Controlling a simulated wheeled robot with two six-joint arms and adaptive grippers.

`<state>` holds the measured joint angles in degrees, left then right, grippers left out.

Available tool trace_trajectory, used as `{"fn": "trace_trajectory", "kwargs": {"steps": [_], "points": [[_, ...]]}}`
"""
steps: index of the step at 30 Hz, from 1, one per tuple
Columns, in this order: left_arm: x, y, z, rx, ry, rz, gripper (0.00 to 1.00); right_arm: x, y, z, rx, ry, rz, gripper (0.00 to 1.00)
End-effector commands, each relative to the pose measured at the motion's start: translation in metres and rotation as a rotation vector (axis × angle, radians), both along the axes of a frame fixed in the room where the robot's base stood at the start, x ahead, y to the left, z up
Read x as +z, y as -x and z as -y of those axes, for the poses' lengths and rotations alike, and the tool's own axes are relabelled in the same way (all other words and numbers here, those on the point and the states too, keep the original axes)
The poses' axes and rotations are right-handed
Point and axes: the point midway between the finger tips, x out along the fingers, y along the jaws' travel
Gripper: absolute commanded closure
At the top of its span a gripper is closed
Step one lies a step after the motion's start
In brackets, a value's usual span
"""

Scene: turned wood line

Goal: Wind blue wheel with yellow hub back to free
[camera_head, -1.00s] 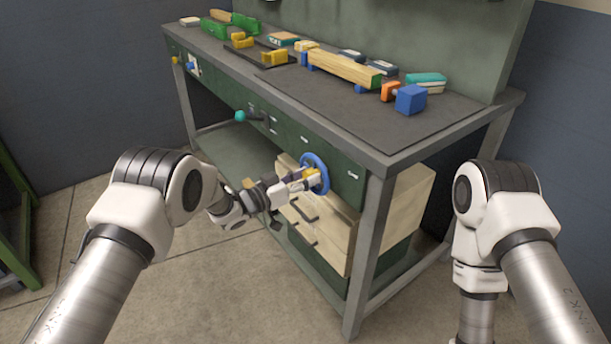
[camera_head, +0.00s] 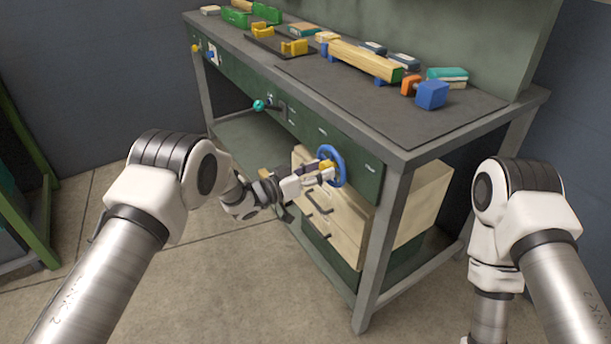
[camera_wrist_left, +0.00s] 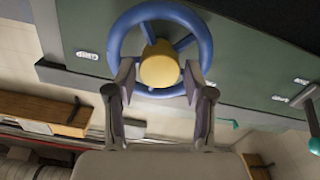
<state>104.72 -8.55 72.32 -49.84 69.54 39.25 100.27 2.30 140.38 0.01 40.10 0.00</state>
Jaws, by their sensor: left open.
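The blue wheel (camera_head: 340,160) with a yellow hub (camera_head: 326,167) is mounted on the green front panel of the workbench, near its right end. In the left wrist view the blue wheel (camera_wrist_left: 205,47) faces me, and its yellow hub (camera_wrist_left: 160,66) shows whole. My left gripper (camera_head: 312,178) is right at the wheel. In the left wrist view my left gripper (camera_wrist_left: 158,88) is open, with one finger on each side of the hub and a gap to it. Small white labels sit on the panel beside the wheel. My right gripper is out of view.
A wooden drawer unit (camera_head: 321,205) stands under the bench below the wheel. A teal-knobbed lever (camera_head: 259,105) sticks out of the panel to the left. Wooden parts and a blue block (camera_head: 432,95) lie on the bench top (camera_head: 420,125). The floor in front is clear.

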Motion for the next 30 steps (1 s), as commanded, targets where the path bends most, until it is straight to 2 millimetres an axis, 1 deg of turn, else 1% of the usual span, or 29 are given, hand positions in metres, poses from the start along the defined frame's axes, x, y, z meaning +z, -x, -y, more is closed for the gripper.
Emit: {"fn": "trace_trajectory", "kwargs": {"steps": [5,9,13,17,28,30], "points": [[0.0,0.023,-0.034,0.005,0.002,-0.005,0.47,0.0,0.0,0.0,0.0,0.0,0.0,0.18],[0.0,0.044,-0.063,0.005,0.003,-0.005,0.47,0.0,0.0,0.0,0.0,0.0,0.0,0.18],[0.0,0.058,-0.082,0.004,0.002,-0.004,0.47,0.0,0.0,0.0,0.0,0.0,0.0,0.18],[0.0,0.065,-0.089,0.002,0.001,-0.003,0.47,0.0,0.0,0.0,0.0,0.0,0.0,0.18],[-0.001,0.065,-0.089,0.001,0.002,-0.003,0.47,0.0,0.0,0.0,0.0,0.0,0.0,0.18],[-0.004,0.066,-0.089,0.001,0.001,-0.009,0.47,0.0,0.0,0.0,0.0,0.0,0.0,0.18]]}}
